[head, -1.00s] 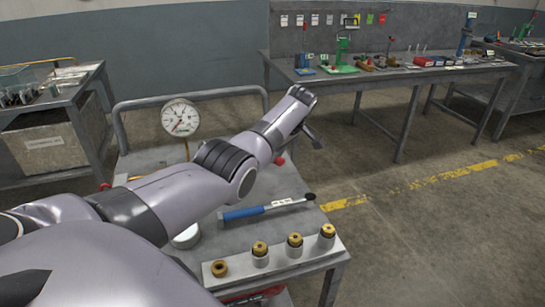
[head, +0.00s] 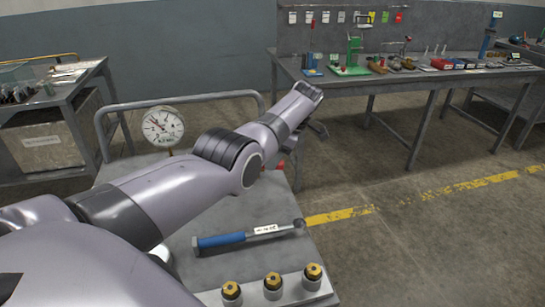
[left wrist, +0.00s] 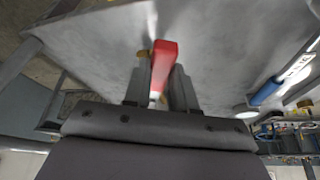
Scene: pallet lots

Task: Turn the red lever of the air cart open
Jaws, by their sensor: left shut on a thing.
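The red lever (left wrist: 164,58) shows in the left wrist view, standing between the two fingers of my left gripper (left wrist: 160,88). The gripper is shut on it. In the head view my left gripper (head: 316,132) is beyond the right back corner of the air cart top (head: 225,208), mostly hidden by my own arm. A small red part (head: 280,165) shows just below my forearm there; I cannot tell whether it is the lever. The cart's round white gauge (head: 163,126) stands upright at the back left. My right gripper is not in view.
A blue-handled torque wrench (head: 248,236) lies on the cart top. Several brass-topped fittings (head: 272,285) stand in a row on the front strip. A grey push rail (head: 185,97) runs along the cart's back. A workbench with tools (head: 410,72) is behind. Floor to the right is clear.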

